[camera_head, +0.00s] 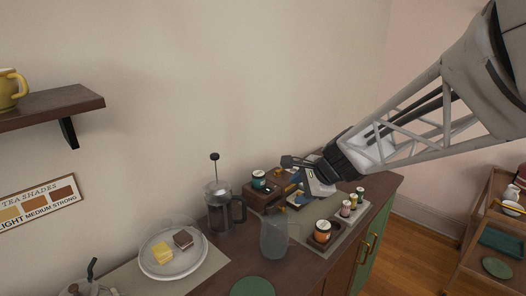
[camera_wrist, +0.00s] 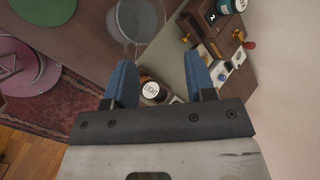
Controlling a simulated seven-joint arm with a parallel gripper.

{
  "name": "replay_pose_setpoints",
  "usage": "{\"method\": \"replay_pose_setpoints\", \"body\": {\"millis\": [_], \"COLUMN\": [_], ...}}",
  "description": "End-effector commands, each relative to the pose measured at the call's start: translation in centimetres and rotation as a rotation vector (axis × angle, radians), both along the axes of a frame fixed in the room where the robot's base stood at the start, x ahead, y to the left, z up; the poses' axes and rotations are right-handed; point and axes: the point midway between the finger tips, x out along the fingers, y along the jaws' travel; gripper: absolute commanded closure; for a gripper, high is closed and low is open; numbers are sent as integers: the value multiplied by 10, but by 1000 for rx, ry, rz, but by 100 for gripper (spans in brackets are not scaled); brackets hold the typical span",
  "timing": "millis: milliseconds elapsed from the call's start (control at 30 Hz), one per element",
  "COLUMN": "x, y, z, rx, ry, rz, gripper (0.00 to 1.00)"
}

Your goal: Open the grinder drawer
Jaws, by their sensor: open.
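A dark wooden box with small brass knobs, which looks like the grinder (camera_head: 256,197), stands on the cabinet top against the wall. It also shows at the top right of the wrist view (camera_wrist: 209,36), with a teal jar (camera_head: 259,180) on it. I cannot tell how its drawer stands. My gripper (camera_head: 294,162) is above the cabinet, close to the box's right side in the head view, and partly covers the things behind it. In the wrist view its two blue fingers (camera_wrist: 160,62) are apart with nothing held; a labelled jar (camera_wrist: 152,92) shows between and below them.
A glass pitcher (camera_head: 273,238) stands in front of the box. A French press (camera_head: 218,208) and a plate with cake pieces (camera_head: 172,262) are to the left. Small jars (camera_head: 345,208) stand on a pale tray at right. A wall shelf (camera_head: 50,108) is far left.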

Motion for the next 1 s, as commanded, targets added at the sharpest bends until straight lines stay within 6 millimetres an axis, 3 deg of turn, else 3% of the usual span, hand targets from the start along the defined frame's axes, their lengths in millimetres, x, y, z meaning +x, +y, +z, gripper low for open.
{"method": "replay_pose_setpoints", "body": {"millis": [600, 800, 1000], "x": [104, 131, 145], "y": [-15, -23, -29], "z": [-102, -139, -161], "rx": [339, 433, 488], "ry": [272, 355, 403], "rz": [-513, -679, -778], "gripper": [50, 50, 50]}}
